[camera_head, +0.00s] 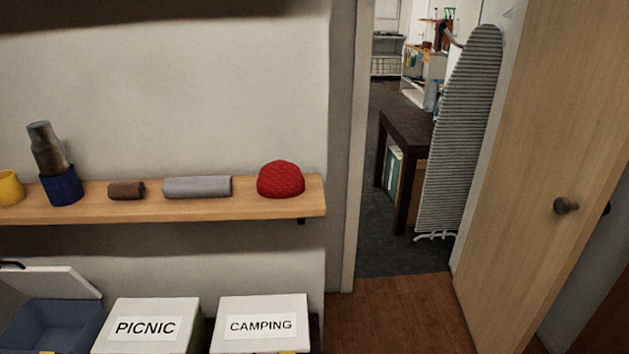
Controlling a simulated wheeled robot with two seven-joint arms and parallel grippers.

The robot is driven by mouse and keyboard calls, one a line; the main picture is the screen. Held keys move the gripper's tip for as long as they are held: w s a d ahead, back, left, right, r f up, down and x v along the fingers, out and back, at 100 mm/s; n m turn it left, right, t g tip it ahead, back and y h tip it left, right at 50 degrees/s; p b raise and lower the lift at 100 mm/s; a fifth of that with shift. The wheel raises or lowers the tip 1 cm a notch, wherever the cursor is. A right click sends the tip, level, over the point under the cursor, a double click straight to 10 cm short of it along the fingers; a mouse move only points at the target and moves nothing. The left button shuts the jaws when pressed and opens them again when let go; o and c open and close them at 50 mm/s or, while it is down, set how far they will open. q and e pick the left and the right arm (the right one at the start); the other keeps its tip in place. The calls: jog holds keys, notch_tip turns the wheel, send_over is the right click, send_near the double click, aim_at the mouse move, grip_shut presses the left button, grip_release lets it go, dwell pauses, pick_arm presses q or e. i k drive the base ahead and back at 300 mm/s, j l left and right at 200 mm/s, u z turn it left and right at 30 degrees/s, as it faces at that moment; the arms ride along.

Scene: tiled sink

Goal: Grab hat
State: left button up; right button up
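A red knitted-looking hat (281,180) sits on a wooden wall shelf (230,208), near the shelf's right end. It is dome-shaped and nothing covers it. Neither of my grippers shows in the head view.
Left of the hat on the shelf are a rolled grey cloth (197,187), a brown roll (126,190), a blue cup (62,187) holding a grey bottle, and a yellow cup (10,187). Below stand PICNIC (150,307) and CAMPING (263,305) boxes. An open door (540,150) is right.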

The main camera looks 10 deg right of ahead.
aim_at(278, 179)
jog(key=k+l, duration=0.1)
jog(key=l, duration=0.9)
jog(key=k+l, duration=0.15)
jog(key=l, duration=0.35)
